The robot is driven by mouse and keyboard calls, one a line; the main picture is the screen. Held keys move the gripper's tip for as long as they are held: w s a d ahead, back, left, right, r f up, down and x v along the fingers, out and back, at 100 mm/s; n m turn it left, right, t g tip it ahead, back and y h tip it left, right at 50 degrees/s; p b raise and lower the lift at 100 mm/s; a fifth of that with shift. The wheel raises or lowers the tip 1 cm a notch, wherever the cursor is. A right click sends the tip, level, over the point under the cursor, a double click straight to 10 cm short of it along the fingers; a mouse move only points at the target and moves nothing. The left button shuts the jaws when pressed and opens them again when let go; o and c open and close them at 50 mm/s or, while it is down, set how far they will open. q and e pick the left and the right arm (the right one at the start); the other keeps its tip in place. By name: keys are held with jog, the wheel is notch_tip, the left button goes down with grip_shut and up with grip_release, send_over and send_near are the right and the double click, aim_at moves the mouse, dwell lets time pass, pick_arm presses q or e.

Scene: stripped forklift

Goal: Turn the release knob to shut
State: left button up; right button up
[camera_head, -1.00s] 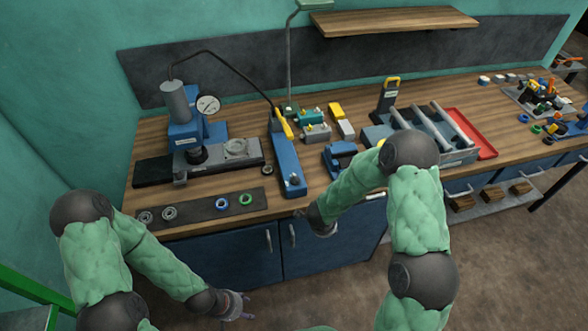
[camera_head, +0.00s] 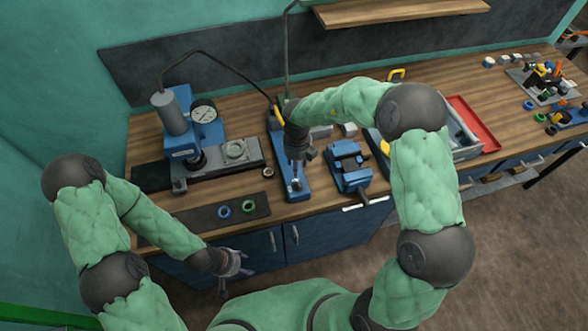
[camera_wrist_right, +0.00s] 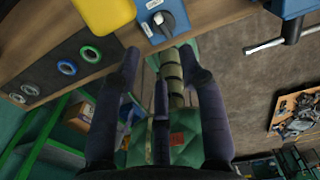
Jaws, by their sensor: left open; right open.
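The release knob (camera_head: 296,184) is small and dark, on the front end of the long blue hand pump (camera_head: 289,190) on the bench. In the right wrist view the knob (camera_wrist_right: 165,22) sits on a blue face beside a white dial-like mark, beyond the fingertips. My right gripper (camera_head: 297,163) is just above the knob in the head view, partly hiding the pump. In its wrist view its fingers (camera_wrist_right: 162,62) are apart with nothing between them. My left gripper (camera_head: 236,272) is open and empty, low in front of the bench cabinets, far from the knob.
A blue press with a gauge (camera_head: 204,113) stands left of the pump. A blue vise (camera_head: 348,168) stands close on the right. Blue and green rings (camera_head: 249,206) lie on a dark mat. A yellow part (camera_wrist_right: 103,14) shows near the knob in the wrist view.

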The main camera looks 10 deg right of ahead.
aim_at(297, 183)
jog(key=f, duration=0.6)
jog(key=f+b, duration=0.1)
jog(key=f, duration=0.2)
jog(key=shift+s+f, duration=0.35)
jog(key=shift+w+f, duration=0.1)
jog(key=shift+f, duration=0.35)
grip_shut()
